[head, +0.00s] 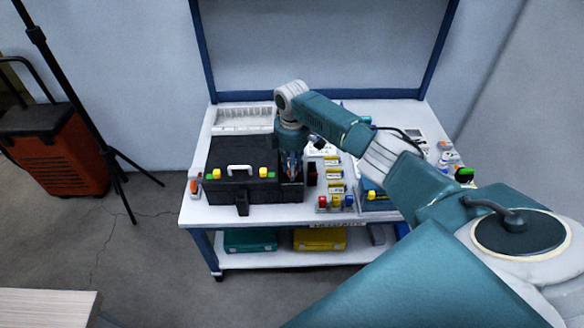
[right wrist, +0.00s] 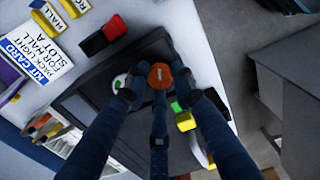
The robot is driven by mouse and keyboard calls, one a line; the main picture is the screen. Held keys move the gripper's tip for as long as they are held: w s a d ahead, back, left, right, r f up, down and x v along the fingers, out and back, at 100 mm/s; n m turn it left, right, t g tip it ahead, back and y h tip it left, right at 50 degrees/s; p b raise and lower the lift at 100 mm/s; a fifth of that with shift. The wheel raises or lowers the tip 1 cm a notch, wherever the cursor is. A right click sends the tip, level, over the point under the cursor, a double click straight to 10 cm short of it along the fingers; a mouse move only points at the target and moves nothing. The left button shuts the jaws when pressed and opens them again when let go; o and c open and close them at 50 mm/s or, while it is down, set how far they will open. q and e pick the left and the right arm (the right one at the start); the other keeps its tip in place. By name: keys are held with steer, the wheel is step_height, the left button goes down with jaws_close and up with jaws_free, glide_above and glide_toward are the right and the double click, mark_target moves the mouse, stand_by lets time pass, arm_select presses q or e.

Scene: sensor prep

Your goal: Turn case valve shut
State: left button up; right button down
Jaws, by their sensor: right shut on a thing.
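The black case (head: 235,175) lies closed on the white table, with a pale handle on its lid and yellow-green latches. It also shows dark under the fingers in the right wrist view (right wrist: 90,100). My right gripper (head: 291,172) points down at the right end of the case. In the right wrist view its dark fingers (right wrist: 160,82) close around a round orange knob with a pale mark, the case valve (right wrist: 160,75). The fingers hide part of the case around it. In the head view the gripper hides the valve. My left gripper is not in view.
Beside the case stand a red-and-black block (right wrist: 103,36), a kit card (right wrist: 38,45) and several yellow labels (head: 334,175). A white tray (head: 240,117) lies behind it. A tripod (head: 85,115) and an orange wheeled box (head: 55,150) stand left of the table (head: 215,215).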

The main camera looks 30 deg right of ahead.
steer(key=shift+r+m+p, duration=0.15)
steer(key=shift+m+p, duration=1.45)
steer(key=shift+m, duration=0.3)
steer(key=m+p, duration=0.1)
steer(key=m, duration=0.1)
steer(key=shift+m, duration=0.4)
steer(key=m+p, duration=0.2)
steer(key=m, duration=0.1)
steer(key=shift+m, duration=0.3)
steer(key=m+p, duration=0.1)
steer(key=m, duration=0.2)
steer(key=shift+m, duration=0.3)
steer(key=m+p, duration=0.1)
steer(key=m, duration=0.1)
steer(key=shift+m, duration=0.4)
steer(key=m, duration=0.6)
steer(key=shift+p, duration=0.4)
